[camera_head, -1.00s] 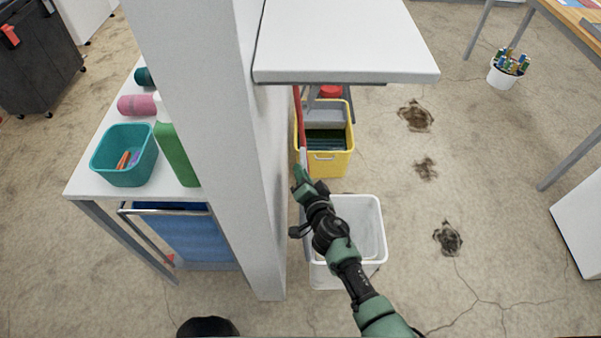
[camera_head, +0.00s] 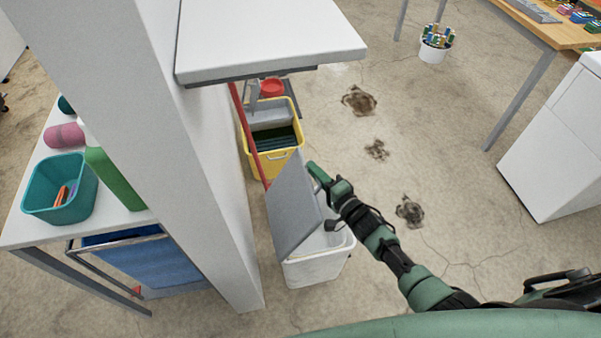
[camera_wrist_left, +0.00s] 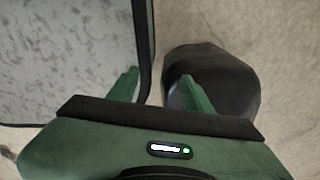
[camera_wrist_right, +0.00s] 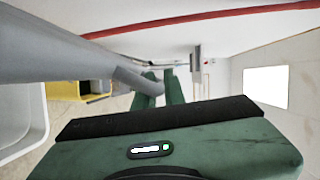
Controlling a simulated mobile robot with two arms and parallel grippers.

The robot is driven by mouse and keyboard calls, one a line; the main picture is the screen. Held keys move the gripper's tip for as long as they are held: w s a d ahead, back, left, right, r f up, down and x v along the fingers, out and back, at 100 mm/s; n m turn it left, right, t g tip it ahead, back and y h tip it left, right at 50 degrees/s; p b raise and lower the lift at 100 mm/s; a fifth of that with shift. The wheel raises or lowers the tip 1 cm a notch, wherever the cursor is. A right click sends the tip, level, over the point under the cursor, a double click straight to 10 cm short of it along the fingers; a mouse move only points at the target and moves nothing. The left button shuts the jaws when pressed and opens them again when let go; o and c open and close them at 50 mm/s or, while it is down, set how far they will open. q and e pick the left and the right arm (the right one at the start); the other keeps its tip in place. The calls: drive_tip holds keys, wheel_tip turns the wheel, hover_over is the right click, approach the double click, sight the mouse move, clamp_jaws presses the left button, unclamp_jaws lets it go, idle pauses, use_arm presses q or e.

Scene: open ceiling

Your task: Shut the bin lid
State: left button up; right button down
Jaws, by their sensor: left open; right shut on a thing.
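The white bin (camera_head: 318,268) stands on the floor beside the white wall panel. Its grey lid (camera_head: 290,205) is tilted up at a steep slant, part-way over the opening. My right gripper (camera_head: 316,173) is at the lid's upper free edge. In the right wrist view the right fingers (camera_wrist_right: 161,86) are shut on the edge of the grey lid (camera_wrist_right: 75,50), and the bin's white rim (camera_wrist_right: 40,125) shows at left. My left gripper (camera_wrist_left: 157,90) is open, seen only in its wrist view, with nothing visible held.
A yellow mop bucket (camera_head: 273,150) with a red-handled pole (camera_head: 248,132) stands just behind the bin. A white shelf (camera_head: 270,35) overhangs the bucket. Open floor (camera_head: 440,190) lies to the right, with a white cabinet (camera_head: 555,150) beyond.

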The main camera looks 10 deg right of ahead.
drive_tip(key=shift+d+f, duration=0.3)
drive_tip(key=shift+d, duration=0.25)
drive_tip(key=c, duration=1.8)
unclamp_jaws()
drive_tip(key=shift+o, duration=0.2)
drive_tip(key=v, duration=0.7)
drive_tip(key=shift+s+d, duration=0.2)
drive_tip(key=shift+s, duration=0.2)
drive_tip(key=shift+f, duration=0.1)
drive_tip(key=shift+c, duration=0.3)
